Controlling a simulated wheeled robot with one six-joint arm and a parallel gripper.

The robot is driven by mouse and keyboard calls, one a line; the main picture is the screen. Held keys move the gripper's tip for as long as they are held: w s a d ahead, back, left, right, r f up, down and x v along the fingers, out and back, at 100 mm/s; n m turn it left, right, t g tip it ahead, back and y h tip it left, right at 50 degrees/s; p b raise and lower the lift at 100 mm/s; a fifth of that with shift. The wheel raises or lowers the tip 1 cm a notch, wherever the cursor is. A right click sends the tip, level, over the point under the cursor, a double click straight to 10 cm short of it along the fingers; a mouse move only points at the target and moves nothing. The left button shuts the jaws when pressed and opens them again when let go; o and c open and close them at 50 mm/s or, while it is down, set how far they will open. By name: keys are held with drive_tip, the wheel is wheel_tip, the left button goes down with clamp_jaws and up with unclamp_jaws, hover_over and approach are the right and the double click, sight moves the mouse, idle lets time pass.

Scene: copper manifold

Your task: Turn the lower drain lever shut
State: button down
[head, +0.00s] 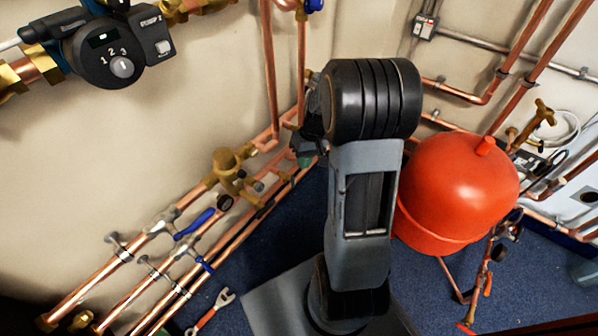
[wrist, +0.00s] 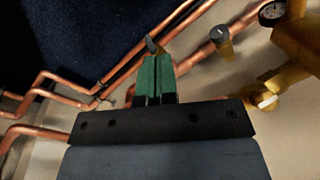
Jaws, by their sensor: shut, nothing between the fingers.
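In the head view two blue levers sit on the copper pipes at lower left. The upper blue lever (head: 195,224) slants along its pipe, and the lower blue lever (head: 204,264) is on the pipe below. I cannot tell which lever is the drain lever. My gripper (head: 306,158) is mostly hidden behind my arm, close to the pipes along the wall. In the wrist view my gripper (wrist: 154,72) has its green fingers shut, with nothing between them. A small dark grey piece (wrist: 151,45) shows just beyond the fingertips; I cannot tell whether they touch it.
A brass valve (head: 228,170) and a round gauge (head: 225,202) stand on the pipes left of my gripper. A red tank (head: 458,190) is right of my arm. A wrench (head: 212,311) lies at lower left. Blue floor (head: 262,240) is open between pipes and arm.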

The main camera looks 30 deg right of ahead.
sight(293, 182)
drive_tip(key=w+d+f+n+t+y+p, duration=0.1)
drive_tip(key=w+d+f+n+y, duration=0.15)
drive_tip(key=d+f, duration=0.3)
drive_tip(key=w+d+f+n+t+y+p, duration=0.1)
drive_tip(key=w+d+f+n+y+p, duration=0.1)
drive_tip(key=w+d+f+n, duration=0.3)
drive_tip(key=s+a+r+b+x, duration=0.1)
drive_tip(key=b+x, duration=0.2)
drive_tip(key=x, duration=0.8)
drive_tip(key=shift+s+a+r+m+b, duration=0.15)
drive_tip(key=shift+s+a+m+b, duration=0.2)
drive_tip(key=shift+s+m+b, duration=0.15)
drive_tip(key=shift+h, duration=0.25)
drive_tip(key=shift+s, duration=0.15)
drive_tip(key=shift+a+y, duration=0.1)
drive_tip(key=shift+y, duration=0.3)
